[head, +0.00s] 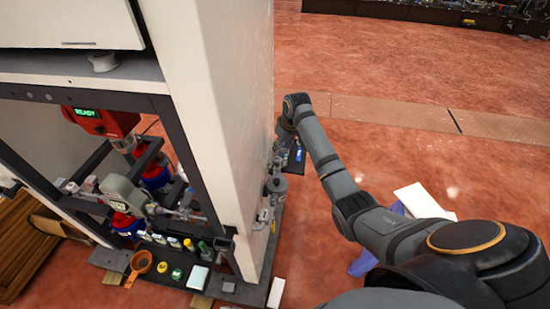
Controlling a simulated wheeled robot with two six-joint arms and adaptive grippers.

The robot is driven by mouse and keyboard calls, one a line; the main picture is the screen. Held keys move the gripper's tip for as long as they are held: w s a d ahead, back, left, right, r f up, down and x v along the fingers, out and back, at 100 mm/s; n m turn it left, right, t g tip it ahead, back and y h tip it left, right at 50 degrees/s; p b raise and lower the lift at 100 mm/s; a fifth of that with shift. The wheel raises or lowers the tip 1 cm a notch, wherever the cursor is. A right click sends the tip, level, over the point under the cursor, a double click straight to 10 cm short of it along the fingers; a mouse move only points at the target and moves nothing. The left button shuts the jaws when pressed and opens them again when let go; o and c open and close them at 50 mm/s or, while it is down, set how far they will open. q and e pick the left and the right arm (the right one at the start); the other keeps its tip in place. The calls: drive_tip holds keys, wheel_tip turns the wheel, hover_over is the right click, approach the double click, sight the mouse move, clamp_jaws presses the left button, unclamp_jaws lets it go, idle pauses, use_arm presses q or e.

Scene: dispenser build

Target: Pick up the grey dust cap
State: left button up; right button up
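I cannot make out the grey dust cap for certain. A pale grey round piece (103,61) sits on the ledge under the upper white door, and I cannot tell if it is the cap. My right arm reaches in from the lower right to the outer side of the white cabinet (205,100). My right gripper (277,182) is down by that side, small and mixed in with grey fittings; its fingers are not clear. My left gripper is not in view.
Inside the dark frame is a red unit (103,121) with a green "READY" display, above grey valves and pipes. A dark base tray (255,293) holds an orange round-headed tool (139,264) and several small bottles and caps. Red floor lies open behind.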

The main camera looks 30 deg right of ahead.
sight(278, 159)
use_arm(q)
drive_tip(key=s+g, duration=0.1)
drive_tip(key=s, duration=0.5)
use_arm(e)
drive_tip(key=x, duration=0.6)
drive_tip(key=shift+a, duration=0.1)
drive_tip(key=x, duration=0.3)
drive_tip(key=shift+w+f+b, duration=0.2)
drive_tip(key=shift+f+b, duration=0.1)
drive_tip(key=shift+b, duration=0.1)
drive_tip(key=shift+r, duration=0.1)
drive_tip(key=c, duration=0.3)
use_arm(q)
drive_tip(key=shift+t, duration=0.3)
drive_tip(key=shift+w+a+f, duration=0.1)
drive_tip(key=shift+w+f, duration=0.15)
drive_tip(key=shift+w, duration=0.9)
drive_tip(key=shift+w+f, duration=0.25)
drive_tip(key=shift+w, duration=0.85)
use_arm(e)
drive_tip(key=shift+c, duration=0.6)
